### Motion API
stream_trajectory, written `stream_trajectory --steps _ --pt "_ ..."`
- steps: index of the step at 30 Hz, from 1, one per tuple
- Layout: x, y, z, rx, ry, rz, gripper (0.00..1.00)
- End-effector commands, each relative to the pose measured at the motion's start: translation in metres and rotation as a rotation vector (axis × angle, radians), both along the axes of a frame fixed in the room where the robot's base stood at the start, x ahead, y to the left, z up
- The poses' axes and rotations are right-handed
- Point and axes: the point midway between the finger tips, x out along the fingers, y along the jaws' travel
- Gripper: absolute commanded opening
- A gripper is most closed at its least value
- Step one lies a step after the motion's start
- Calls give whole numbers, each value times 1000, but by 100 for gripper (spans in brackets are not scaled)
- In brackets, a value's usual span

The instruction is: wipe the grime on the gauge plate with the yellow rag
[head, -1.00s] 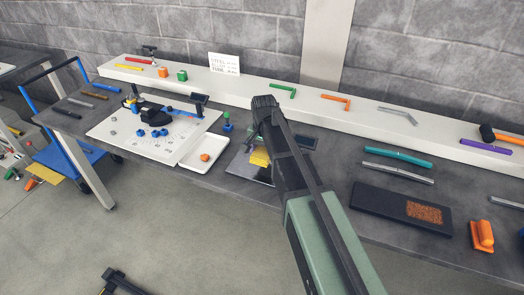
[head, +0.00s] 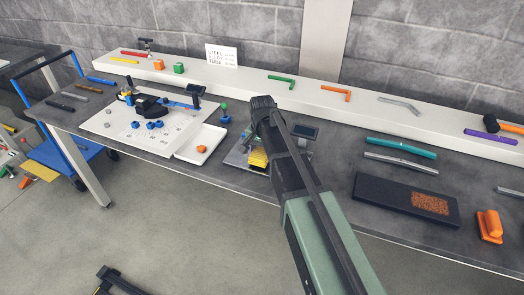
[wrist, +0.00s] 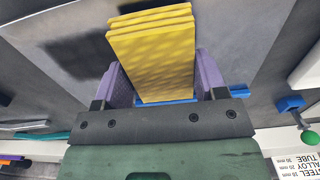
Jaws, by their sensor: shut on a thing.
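My gripper (wrist: 153,85) has purple fingers and is shut on the yellow rag (wrist: 155,50), a folded stack of layers with a dimpled face. The rag also shows in the head view (head: 258,157), just left of my arm. It is over the grey gauge plate (head: 236,157), which my arm partly hides. In the wrist view the plate (wrist: 215,32) spreads behind the rag. A dark smudged patch (wrist: 78,55) lies on it left of the rag; I cannot tell how much is grime and how much shadow. Whether the rag touches the plate is unclear.
A white tray (head: 216,136) with an orange piece stands left of the plate. A small dark display (head: 305,132) is right of my arm. A black board (head: 375,192) with a rust-brown patch lies farther right. A raised white shelf (head: 340,112) runs along the back.

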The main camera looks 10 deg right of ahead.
Motion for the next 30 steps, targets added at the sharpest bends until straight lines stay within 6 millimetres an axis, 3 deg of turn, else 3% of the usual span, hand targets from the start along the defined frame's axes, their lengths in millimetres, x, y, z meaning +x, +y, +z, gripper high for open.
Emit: stream_trajectory --steps 21,22,23,30 --pt "0 0 -12 0 0 0 46" --pt "0 0 -12 0 0 0 68" --pt "0 0 -12 0 0 0 73" --pt "0 0 -12 0 0 0 76"
